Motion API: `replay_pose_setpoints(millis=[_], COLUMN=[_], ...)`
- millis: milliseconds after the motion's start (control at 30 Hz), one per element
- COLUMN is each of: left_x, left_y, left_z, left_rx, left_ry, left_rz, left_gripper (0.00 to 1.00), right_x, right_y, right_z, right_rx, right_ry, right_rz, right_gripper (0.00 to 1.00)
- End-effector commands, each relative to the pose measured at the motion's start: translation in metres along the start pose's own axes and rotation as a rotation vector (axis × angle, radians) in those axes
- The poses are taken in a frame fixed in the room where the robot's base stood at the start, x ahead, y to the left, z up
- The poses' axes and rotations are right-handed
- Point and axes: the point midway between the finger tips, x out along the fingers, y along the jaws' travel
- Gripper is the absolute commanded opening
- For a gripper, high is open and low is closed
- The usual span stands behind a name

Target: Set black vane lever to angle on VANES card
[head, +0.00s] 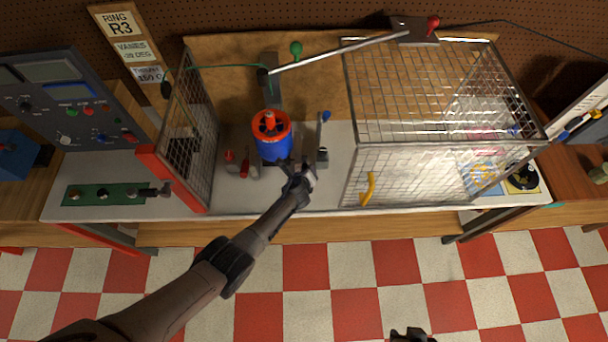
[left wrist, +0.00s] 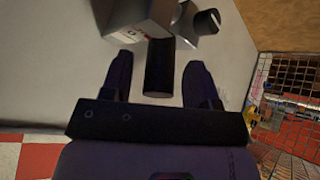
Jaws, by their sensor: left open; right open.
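In the left wrist view a black cylindrical handle, which looks like the vane lever (left wrist: 160,67), lies between the two fingers of my left gripper (left wrist: 158,80). The fingers are open, with a gap on both sides of it. In the head view my left gripper (head: 300,178) is just in front of the blue and red ducted rotor (head: 274,145) and covers most of the lever. The VANES card (head: 131,49) hangs on the board at upper left; its number is too small to read surely. My right gripper (head: 410,336) is only partly in view at the bottom edge, away from the bench.
A wire mesh cage (head: 440,120) stands on the right, with a red-edged mesh panel (head: 190,135) on the left. A blue-knobbed lever (head: 326,117) stands right of the rotor. A green strip with knobs (head: 105,194) lies at front left. The checkered floor in front is clear.

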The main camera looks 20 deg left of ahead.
Motion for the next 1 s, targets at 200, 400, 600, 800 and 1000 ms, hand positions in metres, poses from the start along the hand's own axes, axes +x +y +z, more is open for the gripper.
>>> replay_pose_setpoints(millis=[200,400,600,800,1000], left_x=[-0.016,-0.049,-0.074,-0.098,-0.119], left_y=[-0.002,-0.002,0.001,0.001,0.000], left_z=[0.002,0.004,0.001,0.000,0.000], left_rx=[0.001,0.001,0.000,0.000,0.001], left_ry=[0.000,0.000,-0.003,-0.002,-0.001], left_rz=[0.000,0.000,-0.001,-0.001,-0.001], left_gripper=[0.55,0.55,0.55,0.55,0.55], right_x=[-0.016,-0.042,-0.048,-0.048,-0.048], right_y=[0.000,0.000,-0.001,-0.001,-0.001], right_z=[-0.005,-0.014,-0.016,-0.016,-0.016], right_rx=[0.003,0.007,0.009,0.009,0.009], right_ry=[0.000,0.002,0.005,0.002,0.002], right_rz=[-0.002,-0.005,-0.007,-0.007,-0.007], right_gripper=[0.43,0.43,0.43,0.43,0.43])
